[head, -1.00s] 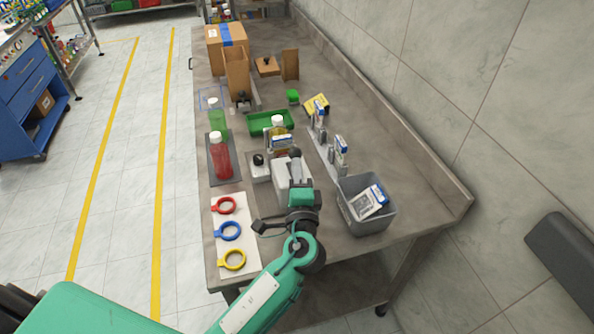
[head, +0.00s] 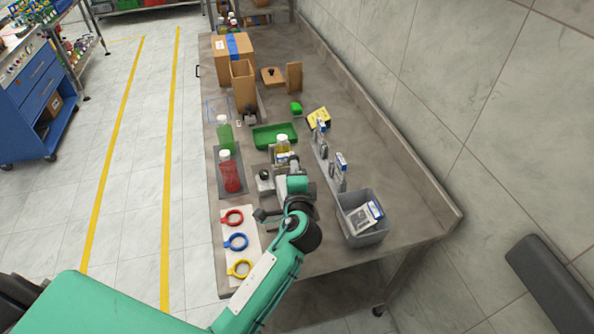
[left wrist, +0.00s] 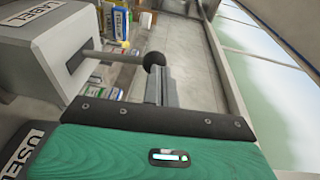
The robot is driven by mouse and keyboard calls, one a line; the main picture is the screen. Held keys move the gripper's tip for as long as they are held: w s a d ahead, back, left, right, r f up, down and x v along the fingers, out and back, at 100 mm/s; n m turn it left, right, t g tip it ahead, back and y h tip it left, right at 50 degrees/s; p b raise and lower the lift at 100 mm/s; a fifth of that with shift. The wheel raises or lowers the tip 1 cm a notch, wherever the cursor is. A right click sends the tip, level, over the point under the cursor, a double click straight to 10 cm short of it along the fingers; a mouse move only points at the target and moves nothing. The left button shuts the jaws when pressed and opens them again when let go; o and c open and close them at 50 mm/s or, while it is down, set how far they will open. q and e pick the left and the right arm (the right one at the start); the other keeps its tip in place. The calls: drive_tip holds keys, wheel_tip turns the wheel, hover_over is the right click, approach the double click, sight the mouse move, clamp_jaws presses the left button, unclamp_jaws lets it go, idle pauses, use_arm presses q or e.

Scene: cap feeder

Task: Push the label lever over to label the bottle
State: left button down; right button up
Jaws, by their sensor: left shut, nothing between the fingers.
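In the left wrist view the label lever (left wrist: 118,57) is a grey rod. It comes out of the side of a grey box marked LABEL (left wrist: 45,45) and ends in a dark ball knob (left wrist: 154,59). My left gripper (left wrist: 161,75) is shut and empty, its fingertips right by the knob; whether they touch cannot be told. In the head view my left gripper (head: 293,163) is over the labelling station, and my arm hides most of the box and the lever. A bottle with yellow contents and a white cap (head: 282,142) stands just beyond the gripper. My right gripper is not in view.
A red bottle (head: 230,177) and a green bottle (head: 225,135) stand to the left. Coloured rings lie on a white board (head: 254,249) in front. A green tray (head: 262,138) lies behind.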

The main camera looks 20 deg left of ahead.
sight(290, 159)
use_arm(q)
drive_tip(key=shift+w+a+r, duration=0.1)
drive_tip(key=shift+w+a, duration=0.35)
drive_tip(key=shift+w, duration=0.2)
drive_tip(key=shift+w+a+r, duration=0.1)
drive_tip(key=shift+w+a, duration=0.3)
drive_tip(key=shift+w, duration=0.2)
drive_tip(key=shift+a+r, duration=0.1)
drive_tip(key=shift+r, duration=0.05)
drive_tip(key=shift+r, duration=0.1)
drive_tip(key=shift+w+a, duration=0.1)
